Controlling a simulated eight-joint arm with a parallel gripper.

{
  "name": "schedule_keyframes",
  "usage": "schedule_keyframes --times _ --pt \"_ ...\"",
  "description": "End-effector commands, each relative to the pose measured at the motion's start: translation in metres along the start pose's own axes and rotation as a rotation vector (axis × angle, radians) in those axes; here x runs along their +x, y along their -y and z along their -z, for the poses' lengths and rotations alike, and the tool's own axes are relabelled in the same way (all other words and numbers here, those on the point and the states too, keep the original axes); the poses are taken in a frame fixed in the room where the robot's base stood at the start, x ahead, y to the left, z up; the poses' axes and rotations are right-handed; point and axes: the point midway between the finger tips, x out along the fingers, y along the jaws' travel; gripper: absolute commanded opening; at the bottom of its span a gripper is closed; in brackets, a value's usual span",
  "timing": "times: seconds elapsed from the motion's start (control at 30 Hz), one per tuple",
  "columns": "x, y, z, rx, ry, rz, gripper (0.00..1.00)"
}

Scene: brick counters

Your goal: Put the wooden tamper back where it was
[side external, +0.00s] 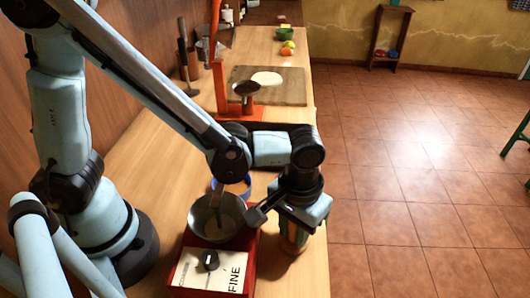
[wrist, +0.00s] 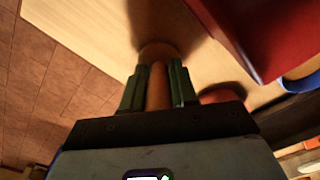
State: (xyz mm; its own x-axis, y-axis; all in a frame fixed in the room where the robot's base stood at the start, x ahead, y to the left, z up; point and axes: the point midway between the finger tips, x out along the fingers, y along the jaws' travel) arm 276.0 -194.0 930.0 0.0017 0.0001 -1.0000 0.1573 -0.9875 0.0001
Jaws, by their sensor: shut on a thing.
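My gripper (wrist: 158,82) is shut on the wooden tamper (wrist: 157,92), its two green fingers on either side of the handle. The tamper's wider round end (wrist: 158,50) shows beyond the fingertips, over the pale wooden counter. I cannot tell if it touches the counter. In the side external view my gripper (side external: 293,235) points down at the counter's right edge, just right of the red box; the tamper is mostly hidden there by the fingers and wrist.
The red box (side external: 251,275) bears a metal bowl (side external: 218,225) and a label reading "FINE". A blue ring (side external: 245,187) lies behind it. An orange stand (side external: 216,85) and a dark board (side external: 290,88) are farther back. Tiled floor lies right of the counter.

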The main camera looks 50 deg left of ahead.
Motion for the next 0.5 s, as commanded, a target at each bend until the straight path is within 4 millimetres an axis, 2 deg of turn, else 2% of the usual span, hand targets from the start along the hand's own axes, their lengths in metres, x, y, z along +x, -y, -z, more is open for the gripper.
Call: schedule_keyframes --times 0.2,0.23,0.37,0.5 --pt "0.0035 0.0000 0.0000 0.000 0.000 0.000 0.00" --pt "0.0030 0.0000 -0.0001 0.000 0.000 0.000 0.32" --pt "0.0028 0.0000 0.0000 0.000 0.000 0.000 0.52" --pt "0.0028 0.0000 0.0000 0.000 0.000 0.000 0.53"
